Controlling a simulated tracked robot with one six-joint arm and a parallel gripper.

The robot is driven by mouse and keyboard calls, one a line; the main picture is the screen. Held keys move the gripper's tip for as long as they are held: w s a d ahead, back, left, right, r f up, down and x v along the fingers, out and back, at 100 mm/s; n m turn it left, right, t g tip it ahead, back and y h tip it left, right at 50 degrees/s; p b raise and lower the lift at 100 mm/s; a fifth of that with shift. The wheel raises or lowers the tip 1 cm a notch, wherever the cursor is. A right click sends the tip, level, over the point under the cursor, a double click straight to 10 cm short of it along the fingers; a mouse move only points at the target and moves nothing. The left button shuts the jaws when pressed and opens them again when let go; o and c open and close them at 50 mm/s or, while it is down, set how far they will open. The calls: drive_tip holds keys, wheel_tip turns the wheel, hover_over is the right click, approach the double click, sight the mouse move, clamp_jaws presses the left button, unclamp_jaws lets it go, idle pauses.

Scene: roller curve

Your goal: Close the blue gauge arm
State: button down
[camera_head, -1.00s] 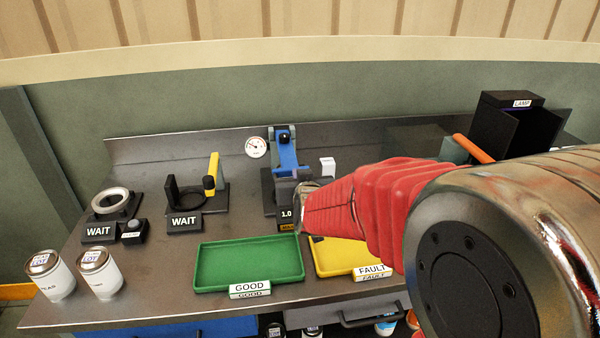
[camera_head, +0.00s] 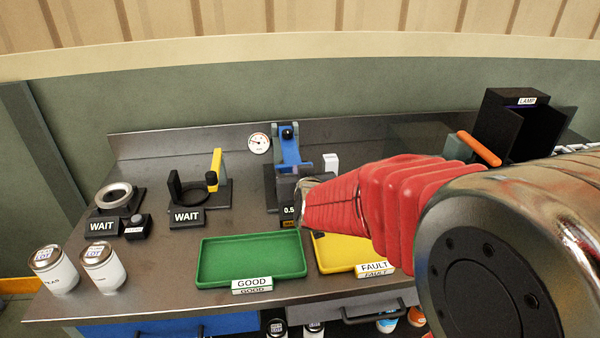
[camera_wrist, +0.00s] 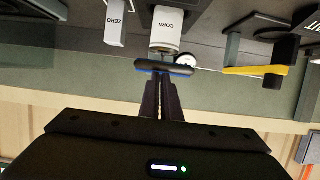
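The blue gauge arm (camera_head: 290,150) stands on its dark post at the back middle of the bench, with its crossbar toward the front. In the wrist view the dark and blue crossbar (camera_wrist: 164,68) lies across the tips of my gripper (camera_wrist: 163,84). The fingers are close together and look shut; I cannot tell whether they touch the bar. A white can labelled CORN (camera_wrist: 167,30) is just beyond the bar. In the head view my red-sleeved wrist hides much of the gauge station, and the fingers are not clear.
A green GOOD tray (camera_head: 205,262) and a yellow FAULT tray (camera_head: 330,258) lie in front. Two white cans (camera_head: 101,267) stand at the left. A yellow-armed station (camera_head: 217,165) is left of the gauge. The black lamp box (camera_head: 510,125) stands right. A ZERO block (camera_wrist: 116,24) is beside the can.

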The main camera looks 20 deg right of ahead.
drive_tip(key=s+f, duration=0.1)
drive_tip(key=s, duration=0.8)
drive_tip(key=shift+a+f, duration=0.25)
drive_tip(key=shift+a, duration=0.05)
drive_tip(key=shift+s, duration=0.1)
